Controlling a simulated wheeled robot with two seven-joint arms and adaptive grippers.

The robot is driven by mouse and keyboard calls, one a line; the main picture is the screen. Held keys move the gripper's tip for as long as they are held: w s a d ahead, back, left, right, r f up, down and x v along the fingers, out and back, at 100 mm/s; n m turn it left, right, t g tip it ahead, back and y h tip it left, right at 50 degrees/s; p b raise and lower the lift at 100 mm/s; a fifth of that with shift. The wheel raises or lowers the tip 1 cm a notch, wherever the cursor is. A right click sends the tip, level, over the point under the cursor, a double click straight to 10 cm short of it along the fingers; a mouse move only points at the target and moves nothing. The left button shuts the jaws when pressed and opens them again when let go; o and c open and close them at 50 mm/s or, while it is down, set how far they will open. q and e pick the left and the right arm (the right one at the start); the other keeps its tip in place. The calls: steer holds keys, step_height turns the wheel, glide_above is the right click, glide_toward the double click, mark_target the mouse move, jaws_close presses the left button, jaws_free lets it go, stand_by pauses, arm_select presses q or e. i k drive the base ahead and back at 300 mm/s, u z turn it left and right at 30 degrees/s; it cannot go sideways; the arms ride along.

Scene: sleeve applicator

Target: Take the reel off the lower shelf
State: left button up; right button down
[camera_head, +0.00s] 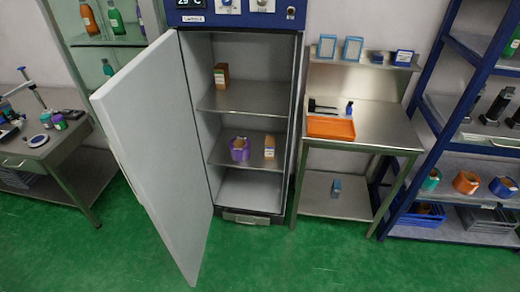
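A purple reel (239,150) sits on the lower shelf (222,157) inside the tall open cabinet. A small orange-and-white box (269,147) stands to its right on the same shelf, apart from it. The cabinet door (160,150) is wide open and swung out to the left. Neither of my grippers shows in the head view.
A brown box (221,76) stands on the cabinet's upper shelf (250,98). A steel bench (375,125) with an orange tray (330,127) is right of the cabinet. A blue rack (403,205) at far right holds more reels. The green floor (300,260) in front is clear.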

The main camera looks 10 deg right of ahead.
mark_target(240, 149)
steer(key=z, duration=0.05)
steer(key=i, duration=0.95)
steer(key=z, duration=0.15)
